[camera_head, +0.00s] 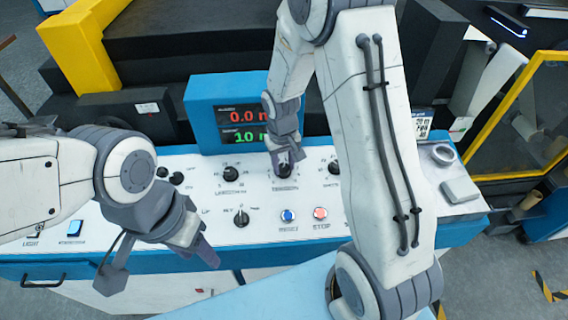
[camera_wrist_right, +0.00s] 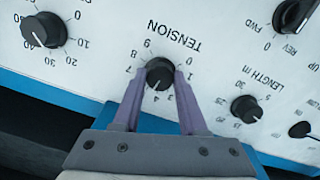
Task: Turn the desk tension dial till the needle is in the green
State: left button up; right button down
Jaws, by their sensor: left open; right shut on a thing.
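The tension dial (camera_wrist_right: 160,73) is a black round knob on the white desk panel, ringed by numbers, with the word TENSION printed beside it. My right gripper (camera_wrist_right: 160,82) is shut on the dial, one purple finger on each side. In the head view the right gripper (camera_head: 284,168) reaches down to the panel below the display and hides most of the dial. My left gripper (camera_head: 206,254) is open and empty over the panel's front edge at the left. No tension needle can be made out in either view.
A blue-framed display (camera_head: 236,113) with red and green figures stands behind the panel. Nearby are the length dial (camera_head: 231,173), a black selector (camera_head: 241,219), the blue reset button (camera_head: 288,216) and the red stop button (camera_head: 320,213). A yellow-framed guard (camera_head: 515,115) stands at the right.

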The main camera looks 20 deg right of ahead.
aim_at(283, 170)
jog(key=shift+n, duration=0.4)
jog(key=shift+c, duration=2.2)
grip_release()
notch_tip(283, 170, up, 10)
jog(key=b, duration=0.1)
jog(key=shift+s+a+r, duration=0.25)
jog(key=shift+s+a, duration=0.05)
jog(key=shift+s, duration=0.05)
